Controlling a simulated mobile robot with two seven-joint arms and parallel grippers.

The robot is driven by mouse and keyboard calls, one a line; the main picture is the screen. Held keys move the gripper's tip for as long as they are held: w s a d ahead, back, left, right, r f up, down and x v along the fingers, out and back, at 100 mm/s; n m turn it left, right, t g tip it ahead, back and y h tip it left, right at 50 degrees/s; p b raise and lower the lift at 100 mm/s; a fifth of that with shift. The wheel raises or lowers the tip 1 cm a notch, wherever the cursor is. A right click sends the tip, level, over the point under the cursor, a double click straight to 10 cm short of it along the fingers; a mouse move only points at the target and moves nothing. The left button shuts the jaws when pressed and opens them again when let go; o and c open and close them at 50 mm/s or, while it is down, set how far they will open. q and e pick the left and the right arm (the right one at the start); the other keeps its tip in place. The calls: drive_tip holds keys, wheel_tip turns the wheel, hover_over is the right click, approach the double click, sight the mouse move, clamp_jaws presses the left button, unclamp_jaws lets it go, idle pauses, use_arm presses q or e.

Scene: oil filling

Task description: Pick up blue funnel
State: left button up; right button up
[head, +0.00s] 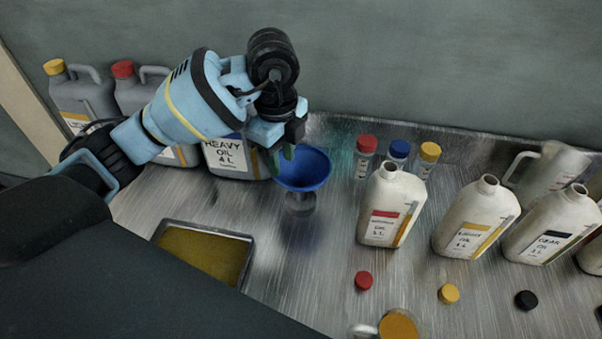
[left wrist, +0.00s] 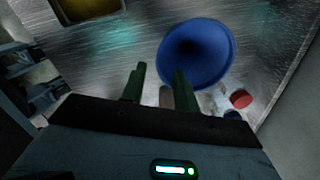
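The blue funnel (head: 304,172) stands upright on the metal table, wide mouth up, with a grey, partly see-through part under its cone. My left gripper (head: 278,156) is over the left side of the funnel's rim. In the left wrist view the funnel (left wrist: 197,54) lies just beyond the fingertips. The two green fingers (left wrist: 157,70) are apart with a gap between them, and nothing is clearly held. One finger overlaps the funnel's near rim in the picture; I cannot tell if they touch. My right gripper is not in view.
A tray of yellow-brown oil (head: 163,228) is left of the funnel. White oil bottles (head: 388,205) stand open to the right, with small capped bottles behind. Loose red (head: 363,281), yellow (head: 449,293) and black (head: 526,300) caps lie in front. Jugs (head: 225,158) stand behind my left arm.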

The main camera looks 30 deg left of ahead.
sight(284, 179)
use_arm(q)
drive_tip(key=shift+w+f, duration=0.1)
drive_tip(key=shift+f, duration=3.45)
clamp_jaws()
